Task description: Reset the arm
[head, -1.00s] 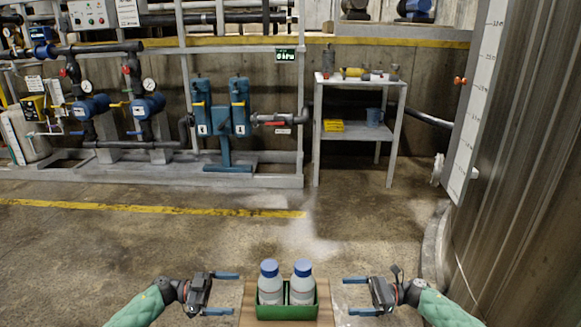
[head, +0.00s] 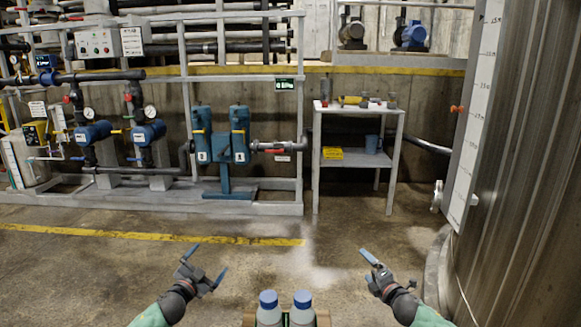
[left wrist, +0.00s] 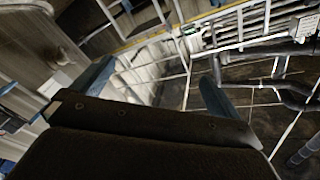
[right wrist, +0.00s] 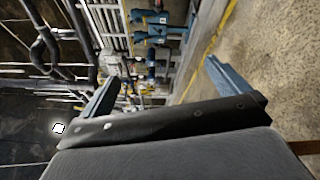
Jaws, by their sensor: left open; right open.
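My left gripper (head: 207,264) is raised in front of me at the lower left of the head view. Its blue fingers are spread and empty, and they also show in the left wrist view (left wrist: 155,90). My right gripper (head: 372,268) is raised at the lower right of the head view. Its fingers are open with nothing between them, and they also show in the right wrist view (right wrist: 160,85). Both grippers are apart from the two blue-capped bottles (head: 285,305) at the bottom centre. The lower parts of the bottles are cut off by the frame.
Open concrete floor (head: 270,230) with a yellow line (head: 150,234) lies ahead. Blue pumps and pipework (head: 222,150) stand along the back left. A grey shelf table (head: 358,160) holds small items. A large ribbed metal tank (head: 525,200) is on the right.

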